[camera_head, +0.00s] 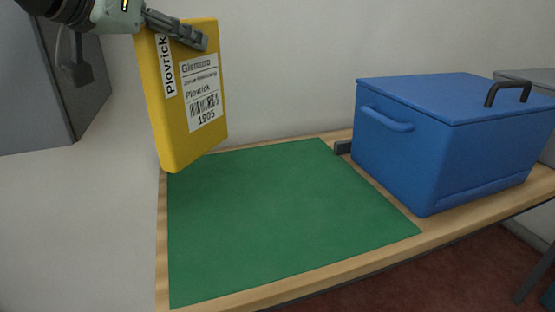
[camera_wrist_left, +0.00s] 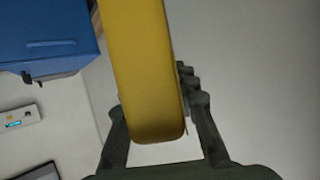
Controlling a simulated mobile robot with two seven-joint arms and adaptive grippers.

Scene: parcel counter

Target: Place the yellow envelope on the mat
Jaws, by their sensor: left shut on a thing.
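The yellow envelope (camera_head: 171,125) is thick, with white labels reading "Plovrick" and a barcode. It hangs upright, slightly tilted, at the upper left of the head view. My left gripper (camera_head: 177,30) is shut on its top edge. In the left wrist view the envelope (camera_wrist_left: 145,80) lies between the two fingers of the left gripper (camera_wrist_left: 160,115). The green mat (camera_head: 270,215) lies flat and bare on the wooden counter. The envelope's lower end overlaps the mat's far left corner in the head view, and seems to be above it. My right gripper is out of view.
A blue lidded box (camera_head: 430,150) with a dark lid handle stands on the counter right of the mat; it also shows in the left wrist view (camera_wrist_left: 45,40). A grey box (camera_head: 65,80) is on the wall at left. The counter's front edge (camera_head: 330,270) is clear.

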